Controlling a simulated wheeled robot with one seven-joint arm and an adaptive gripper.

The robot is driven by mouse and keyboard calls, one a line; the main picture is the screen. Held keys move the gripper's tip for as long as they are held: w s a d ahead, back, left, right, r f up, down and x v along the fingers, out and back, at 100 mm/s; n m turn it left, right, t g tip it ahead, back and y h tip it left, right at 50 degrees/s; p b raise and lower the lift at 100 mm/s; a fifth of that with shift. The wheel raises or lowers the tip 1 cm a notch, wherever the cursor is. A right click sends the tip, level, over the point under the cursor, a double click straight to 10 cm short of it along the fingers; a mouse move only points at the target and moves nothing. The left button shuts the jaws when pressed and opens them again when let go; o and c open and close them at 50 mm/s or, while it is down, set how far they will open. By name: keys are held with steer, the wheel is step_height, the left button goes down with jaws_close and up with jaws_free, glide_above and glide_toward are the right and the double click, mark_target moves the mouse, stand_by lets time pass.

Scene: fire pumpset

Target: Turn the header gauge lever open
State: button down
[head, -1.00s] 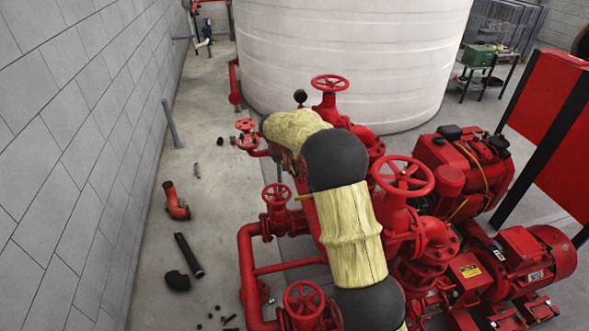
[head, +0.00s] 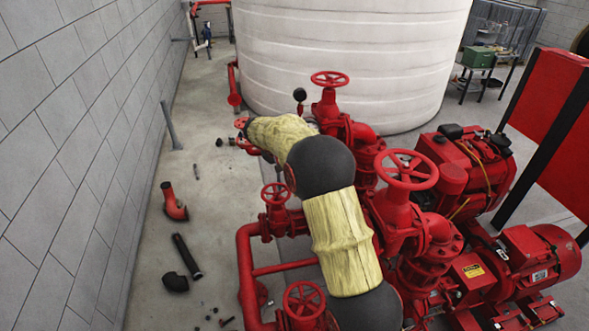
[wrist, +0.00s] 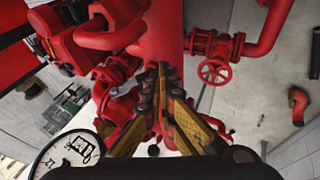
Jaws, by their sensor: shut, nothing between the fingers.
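My gripper (wrist: 163,72) shows in the wrist view, its yellow-and-black fingers together and empty in front of a red header pipe (wrist: 165,35). A round pressure gauge with a white dial (wrist: 68,155) is close to the camera at the lower left of the wrist view, partly cut off and covered by the gripper body. I cannot pick out the gauge lever in either view. Whether the fingers touch the pipe or fittings is unclear.
A red handwheel valve (wrist: 214,72) stands right of the fingers in the wrist view. In the head view, handwheel valves (head: 407,170) and pump machinery (head: 470,170) crowd the right. Loose pipe pieces (head: 174,205) lie on the open floor strip by the left wall.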

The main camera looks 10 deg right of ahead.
steer(key=f+h+b, duration=0.1)
steer(key=b, duration=0.2)
steer(key=d+f+h+b, duration=0.1)
steer(key=h+b, duration=0.1)
steer(key=d+f+n+h+b, duration=0.1)
steer(key=h+b, duration=0.1)
steer(key=b, duration=0.1)
steer(key=shift+f+b, duration=0.1)
steer(key=shift+b, duration=0.25)
steer(key=shift+d+f, duration=0.1)
steer(key=shift+d, duration=0.05)
stand_by(0.4)
